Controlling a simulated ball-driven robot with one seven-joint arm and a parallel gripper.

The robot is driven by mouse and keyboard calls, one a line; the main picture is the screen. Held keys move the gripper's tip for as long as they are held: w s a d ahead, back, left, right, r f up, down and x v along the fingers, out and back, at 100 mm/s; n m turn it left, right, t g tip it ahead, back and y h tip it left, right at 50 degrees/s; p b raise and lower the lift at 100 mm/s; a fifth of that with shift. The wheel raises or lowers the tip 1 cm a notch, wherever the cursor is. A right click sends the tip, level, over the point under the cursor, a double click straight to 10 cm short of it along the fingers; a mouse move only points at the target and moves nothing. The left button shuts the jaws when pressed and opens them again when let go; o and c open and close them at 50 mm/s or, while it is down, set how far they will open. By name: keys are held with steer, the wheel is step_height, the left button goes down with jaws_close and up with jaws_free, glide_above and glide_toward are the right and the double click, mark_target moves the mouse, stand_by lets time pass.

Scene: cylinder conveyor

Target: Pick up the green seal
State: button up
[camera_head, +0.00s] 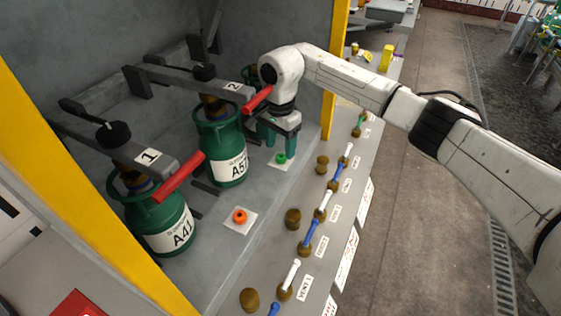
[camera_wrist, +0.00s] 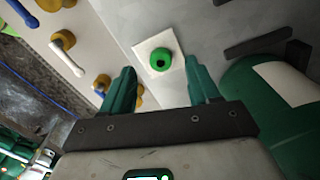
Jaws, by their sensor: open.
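My gripper (camera_head: 277,146) has green fingers and points down at the shelf, just above and behind the seal. It also shows in the wrist view (camera_wrist: 160,85), with its two fingers spread apart and nothing between them.
Green cylinders A41 (camera_head: 165,222) and A57 (camera_head: 222,150) stand to the left under clamps with red handles (camera_head: 180,177). An orange seal (camera_head: 239,216) lies on another white pad. Brass knobs and blue and white levers (camera_head: 325,203) line the front ledge. A yellow post (camera_head: 333,70) stands behind.

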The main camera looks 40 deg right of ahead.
mark_target(280, 157)
step_height(280, 157, down, 4)
steer(key=shift+r+b, duration=0.2)
steer(key=shift+b, duration=0.7)
steer(key=shift+r, duration=0.1)
steer(key=shift+c, duration=0.2)
steer(key=c, duration=1.1)
